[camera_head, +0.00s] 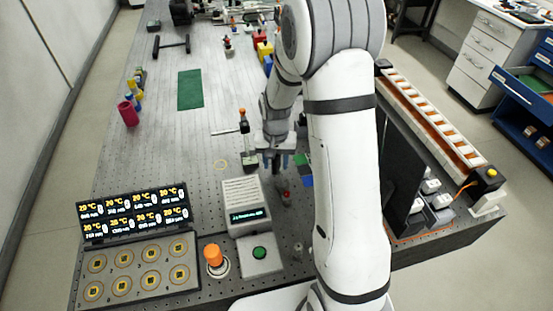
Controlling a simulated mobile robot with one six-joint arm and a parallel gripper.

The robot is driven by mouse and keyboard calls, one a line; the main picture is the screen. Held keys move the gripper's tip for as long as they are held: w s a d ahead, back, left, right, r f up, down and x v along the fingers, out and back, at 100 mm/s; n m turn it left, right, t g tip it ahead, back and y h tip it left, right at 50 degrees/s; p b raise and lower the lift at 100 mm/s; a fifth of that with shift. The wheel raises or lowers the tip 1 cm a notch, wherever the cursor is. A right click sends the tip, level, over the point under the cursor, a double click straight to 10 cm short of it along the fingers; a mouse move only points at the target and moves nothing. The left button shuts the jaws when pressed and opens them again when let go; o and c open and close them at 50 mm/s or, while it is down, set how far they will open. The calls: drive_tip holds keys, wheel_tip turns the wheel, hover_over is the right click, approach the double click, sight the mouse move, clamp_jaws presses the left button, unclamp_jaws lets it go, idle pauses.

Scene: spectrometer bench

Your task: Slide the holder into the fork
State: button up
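My white arm reaches from the front of the bench over its middle. My gripper (275,164) points down just right of a black post with an orange top (243,122). Its fingers are small and dark here, and I cannot tell whether they are open or hold anything. Small blue and green blocks (306,176) are right of the gripper, partly hidden by my arm. I cannot make out with certainty which piece is the holder or which is the fork.
The perforated bench (160,170) is clear left of centre, around a green mat (190,89). In front stand a display panel (134,212), a heater plate with round wells (138,268), a grey instrument box (246,205), an orange knob (213,255) and a green button (260,253).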

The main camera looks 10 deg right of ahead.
clamp_jaws()
drive_tip(key=shift+s+d+b, duration=0.15)
drive_tip(key=shift+s+b, duration=0.1)
drive_tip(key=shift+s, duration=1.2)
drive_tip(key=shift+s+d+b, duration=0.15)
drive_tip(key=shift+s+b, duration=0.1)
drive_tip(key=shift+s, duration=1.2)
drive_tip(key=shift+o, duration=1)
unclamp_jaws()
wheel_tip(320, 180, up, 8)
drive_tip(key=s+r+n+t, duration=0.3)
drive_tip(key=s+r, duration=0.8)
drive_tip(key=s, duration=0.5)
drive_tip(key=shift+n+b, duration=0.3)
drive_tip(key=shift+b, duration=0.1)
